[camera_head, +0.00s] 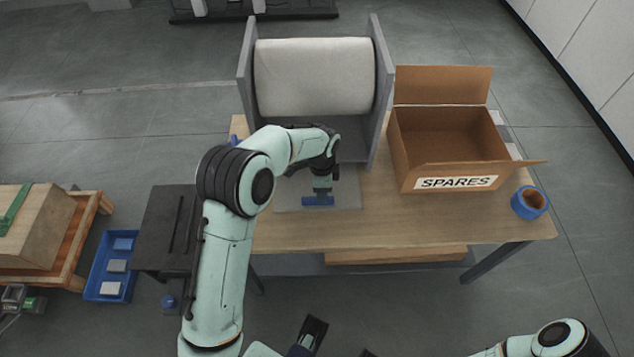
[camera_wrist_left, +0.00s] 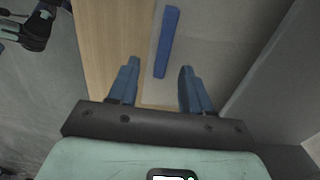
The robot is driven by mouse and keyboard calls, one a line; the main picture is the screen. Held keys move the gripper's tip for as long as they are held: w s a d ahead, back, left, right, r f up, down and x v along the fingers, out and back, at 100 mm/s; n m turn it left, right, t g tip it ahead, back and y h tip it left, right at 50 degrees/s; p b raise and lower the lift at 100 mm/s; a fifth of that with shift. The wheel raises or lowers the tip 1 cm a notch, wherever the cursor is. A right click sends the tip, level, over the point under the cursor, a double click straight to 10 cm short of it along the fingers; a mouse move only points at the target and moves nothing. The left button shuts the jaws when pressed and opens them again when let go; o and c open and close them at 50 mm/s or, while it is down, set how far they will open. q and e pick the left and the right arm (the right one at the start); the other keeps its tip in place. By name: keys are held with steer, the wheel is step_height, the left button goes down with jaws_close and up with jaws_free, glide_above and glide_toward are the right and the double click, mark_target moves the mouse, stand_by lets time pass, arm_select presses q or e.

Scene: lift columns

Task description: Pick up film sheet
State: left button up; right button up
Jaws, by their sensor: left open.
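A thin grey sheet (camera_head: 347,196), which looks like the film sheet, lies flat on the wooden table in front of the grey stand. In the left wrist view the sheet (camera_wrist_left: 205,50) carries a blue strip (camera_wrist_left: 166,42) near its edge. My left gripper (camera_head: 318,201) is over the sheet, pointing down. In the wrist view its two blue fingers (camera_wrist_left: 157,88) are apart with nothing between them; the strip lies just beyond the fingertips. The head view does not clearly separate the strip from the fingers.
The grey stand (camera_head: 382,60) with a large white roll (camera_head: 314,77) rises behind the sheet. An open cardboard box marked SPARES (camera_head: 405,170) stands to the right, with a blue tape roll (camera_head: 530,203) beside it. The table's front middle (camera_head: 400,225) is clear.

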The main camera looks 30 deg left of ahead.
arm_select(q)
steer(key=shift+w+f, duration=0.15)
steer(key=shift+f, duration=1.2)
steer(key=shift+w+f, duration=0.1)
steer(key=shift+f, duration=1.25)
jaws_close()
